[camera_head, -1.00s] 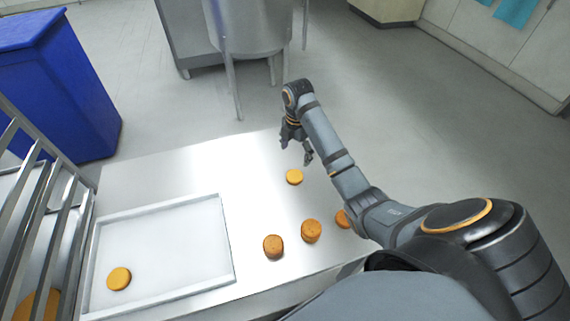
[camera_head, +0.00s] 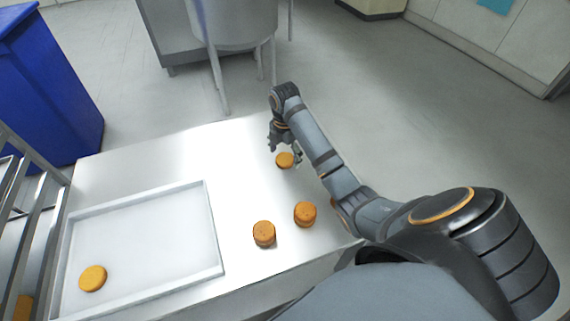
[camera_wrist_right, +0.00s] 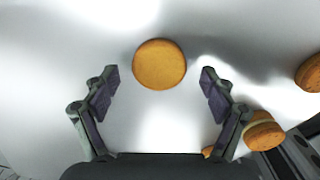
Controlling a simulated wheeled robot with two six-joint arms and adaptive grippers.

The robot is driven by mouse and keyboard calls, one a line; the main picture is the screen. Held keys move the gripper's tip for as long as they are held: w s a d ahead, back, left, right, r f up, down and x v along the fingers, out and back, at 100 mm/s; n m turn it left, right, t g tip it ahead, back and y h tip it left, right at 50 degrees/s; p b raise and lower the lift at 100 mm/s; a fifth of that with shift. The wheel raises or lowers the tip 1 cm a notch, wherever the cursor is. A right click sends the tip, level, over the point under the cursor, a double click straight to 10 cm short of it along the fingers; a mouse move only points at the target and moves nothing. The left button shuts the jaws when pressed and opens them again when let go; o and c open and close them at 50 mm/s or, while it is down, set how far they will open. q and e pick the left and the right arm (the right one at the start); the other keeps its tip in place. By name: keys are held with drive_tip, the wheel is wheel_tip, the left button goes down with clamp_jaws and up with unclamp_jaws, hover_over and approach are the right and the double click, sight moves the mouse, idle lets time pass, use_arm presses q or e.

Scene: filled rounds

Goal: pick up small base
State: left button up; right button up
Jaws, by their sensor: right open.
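The small base is a flat, plain orange-brown round (camera_head: 285,160) lying on the metal table near its far right part. In the right wrist view the small base (camera_wrist_right: 160,64) lies between and just ahead of the fingertips, with a gap on both sides. My right gripper (camera_head: 285,151) is open and empty, pointing down close over the small base. Its two spread fingers also show in the wrist view (camera_wrist_right: 159,80). My left gripper is not in view.
Two thicker rounds, (camera_head: 264,233) and (camera_head: 305,214), stand near the table's front edge. A shallow tray (camera_head: 213,225) on the left holds one flat round (camera_head: 92,278). A blue bin (camera_head: 50,95) and a rack (camera_head: 33,245) are at left. The table (camera_head: 150,158) is bare behind the tray.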

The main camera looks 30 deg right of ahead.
drive_tip(key=shift+w+f, duration=0.1)
drive_tip(key=shift+f, duration=0.45)
drive_tip(key=shift+r, duration=0.1)
drive_tip(key=c, duration=0.9)
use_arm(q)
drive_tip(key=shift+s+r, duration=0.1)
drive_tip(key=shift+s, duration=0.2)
use_arm(e)
drive_tip(key=shift+o, duration=0.2)
drive_tip(key=shift+r, duration=0.1)
drive_tip(key=shift+r, duration=0.35)
wheel_tip(320, 180, up, 3)
drive_tip(key=shift+f+p, duration=0.2)
drive_tip(key=shift+p, duration=0.5)
use_arm(q)
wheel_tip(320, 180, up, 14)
drive_tip(key=p, duration=1.3)
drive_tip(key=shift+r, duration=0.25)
use_arm(e)
drive_tip(key=s+a+r, duration=0.4)
drive_tip(key=s+r, duration=0.5)
drive_tip(key=s, duration=0.4)
drive_tip(key=shift+s+a+r, duration=0.2)
